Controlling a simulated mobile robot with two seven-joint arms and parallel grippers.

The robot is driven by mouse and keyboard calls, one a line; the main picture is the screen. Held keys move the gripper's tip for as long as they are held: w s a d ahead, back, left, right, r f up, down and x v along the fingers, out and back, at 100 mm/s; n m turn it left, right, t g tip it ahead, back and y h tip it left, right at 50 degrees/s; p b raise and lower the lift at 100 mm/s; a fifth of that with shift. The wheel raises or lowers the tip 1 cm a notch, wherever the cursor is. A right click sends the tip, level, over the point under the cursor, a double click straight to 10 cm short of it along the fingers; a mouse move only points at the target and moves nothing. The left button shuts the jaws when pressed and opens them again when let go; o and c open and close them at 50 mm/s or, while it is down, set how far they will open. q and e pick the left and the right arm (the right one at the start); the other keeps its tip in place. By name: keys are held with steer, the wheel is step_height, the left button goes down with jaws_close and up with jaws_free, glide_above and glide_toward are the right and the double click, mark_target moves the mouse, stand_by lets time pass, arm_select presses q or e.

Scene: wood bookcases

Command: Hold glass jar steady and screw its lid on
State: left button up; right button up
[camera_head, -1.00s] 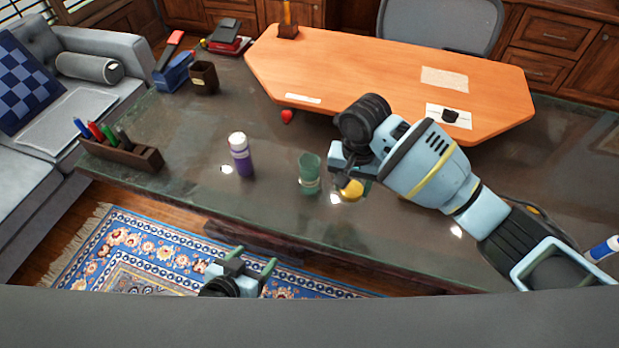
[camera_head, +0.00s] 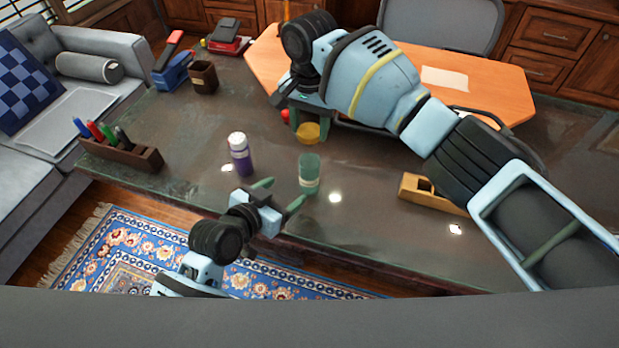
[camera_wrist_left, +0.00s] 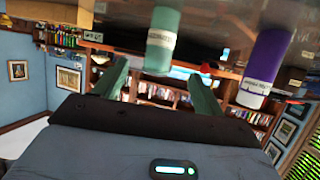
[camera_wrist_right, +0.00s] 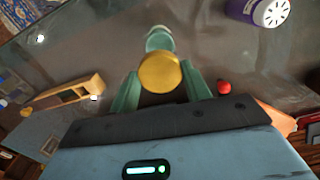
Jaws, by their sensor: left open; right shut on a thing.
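The green glass jar (camera_head: 309,174) stands upright on the dark desk, with a pale label. It also shows in the left wrist view (camera_wrist_left: 161,42), seen upside down between the fingers, and in the right wrist view (camera_wrist_right: 159,38), beyond the lid. My left gripper (camera_head: 278,194) is open and empty at the desk's front edge, its fingers toward the jar but apart from it. My right gripper (camera_head: 308,118) is shut on the yellow lid (camera_head: 308,133) and holds it above the desk, behind the jar. The lid shows between its fingers in the right wrist view (camera_wrist_right: 160,73).
A purple bottle with a white cap (camera_head: 240,155) stands left of the jar. A wooden block-like tool (camera_head: 432,193) lies to the right. A pen holder (camera_head: 122,152) is at the left edge. A small red object (camera_head: 285,115) lies close to my right gripper.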

mark_target(304, 178)
arm_select(q)
steer(key=shift+x, duration=6)
steer(key=shift+r, duration=0.1)
steer(key=shift+c, duration=0.2)
steer(key=c, duration=1.4)
arm_select(e)
steer(key=shift+f, duration=2.45)
steer(key=shift+f, duration=0.1)
steer(key=shift+f, duration=0.8)
arm_select(q)
jaws_close()
arm_select(e)
steer(key=shift+f, duration=0.6)
